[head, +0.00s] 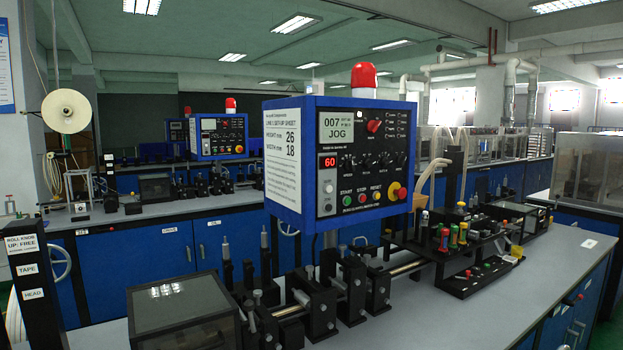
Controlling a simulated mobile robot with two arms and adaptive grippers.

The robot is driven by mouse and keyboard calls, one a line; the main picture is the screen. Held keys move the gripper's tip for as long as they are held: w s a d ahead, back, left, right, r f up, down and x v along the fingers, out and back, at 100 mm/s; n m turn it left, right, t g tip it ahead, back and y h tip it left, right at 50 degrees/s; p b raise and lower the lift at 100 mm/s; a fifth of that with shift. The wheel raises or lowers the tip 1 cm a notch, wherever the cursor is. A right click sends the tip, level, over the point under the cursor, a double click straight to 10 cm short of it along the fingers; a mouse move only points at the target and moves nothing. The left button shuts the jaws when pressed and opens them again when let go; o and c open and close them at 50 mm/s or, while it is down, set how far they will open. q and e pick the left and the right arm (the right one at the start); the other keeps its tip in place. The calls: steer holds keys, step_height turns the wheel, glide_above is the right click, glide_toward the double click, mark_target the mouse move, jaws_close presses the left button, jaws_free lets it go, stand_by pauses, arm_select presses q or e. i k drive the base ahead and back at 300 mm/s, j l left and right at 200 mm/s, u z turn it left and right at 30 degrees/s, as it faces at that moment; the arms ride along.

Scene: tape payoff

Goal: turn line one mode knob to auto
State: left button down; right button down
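A red knob (374,126) sits high on that panel, beside small labels too small to read. The screen (349,123) left of the knob reads "007" and "JOG". A white set-up sheet (283,150) covers the box's left side; its heading seems to say line 1. Below the screen are a red "60" readout (327,162), a row of black knobs (375,160) and start, stop and reset buttons. Neither gripper is in view.
A red beacon (363,76) tops the box. Black clamps and rods (320,300) stand below it on the grey bench (420,315). A dark-lidded case (182,310) sits front left. A similar blue box (219,137) stands on the bench behind. The right front bench top is clear.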

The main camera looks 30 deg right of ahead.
mark_target(401, 161)
steer(key=z, duration=1.5)
